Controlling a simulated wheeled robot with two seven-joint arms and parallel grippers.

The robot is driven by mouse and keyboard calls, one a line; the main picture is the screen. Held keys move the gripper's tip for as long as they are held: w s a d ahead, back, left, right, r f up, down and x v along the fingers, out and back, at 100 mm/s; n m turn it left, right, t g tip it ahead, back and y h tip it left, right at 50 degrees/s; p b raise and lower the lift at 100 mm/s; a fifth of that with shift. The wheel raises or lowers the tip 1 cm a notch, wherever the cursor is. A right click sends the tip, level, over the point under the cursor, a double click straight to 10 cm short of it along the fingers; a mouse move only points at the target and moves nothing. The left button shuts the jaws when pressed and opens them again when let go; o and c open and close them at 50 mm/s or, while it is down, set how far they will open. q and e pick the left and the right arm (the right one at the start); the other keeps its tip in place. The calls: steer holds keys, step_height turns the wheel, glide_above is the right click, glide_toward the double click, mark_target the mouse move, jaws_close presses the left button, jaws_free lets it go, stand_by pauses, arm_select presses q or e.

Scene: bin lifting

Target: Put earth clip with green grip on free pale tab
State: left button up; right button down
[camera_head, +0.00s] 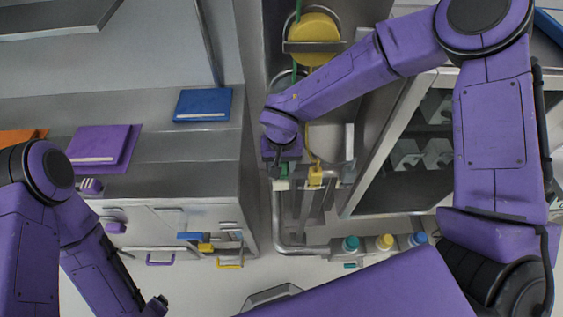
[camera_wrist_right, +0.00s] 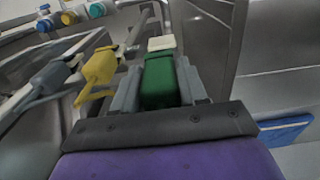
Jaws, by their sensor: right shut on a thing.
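My right gripper (camera_wrist_right: 159,92) is shut on the green grip (camera_wrist_right: 155,80) of an earth clip, with a grey finger on each side. A pale tab (camera_wrist_right: 161,43) shows straight beyond the far end of the green grip. I cannot tell whether the clip's jaws touch or enclose it. A yellow clip (camera_wrist_right: 101,66) sits to the left in the wrist view and also shows in the head view (camera_head: 315,177).
A grey clip (camera_wrist_right: 55,76) with a cable lies left of the yellow one. Blue, yellow and teal capped containers (camera_head: 385,242) stand on a shelf near the bottom. A grey cabinet (camera_head: 185,170) stands left of my right gripper, with a blue book-like item (camera_head: 203,104) on top.

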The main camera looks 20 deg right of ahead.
mark_target(281, 178)
steer(key=shift+w+f, duration=0.2)
steer(key=shift+f, duration=1.25)
step_height(281, 178, down, 2)
steer(key=shift+f+b, duration=0.15)
steer(key=shift+b, duration=0.45)
steer(key=shift+f, duration=0.15)
steer(key=shift+f, duration=0.35)
steer(key=shift+f, duration=0.1)
steer(key=shift+f, duration=0.35)
steer(key=shift+f, duration=0.1)
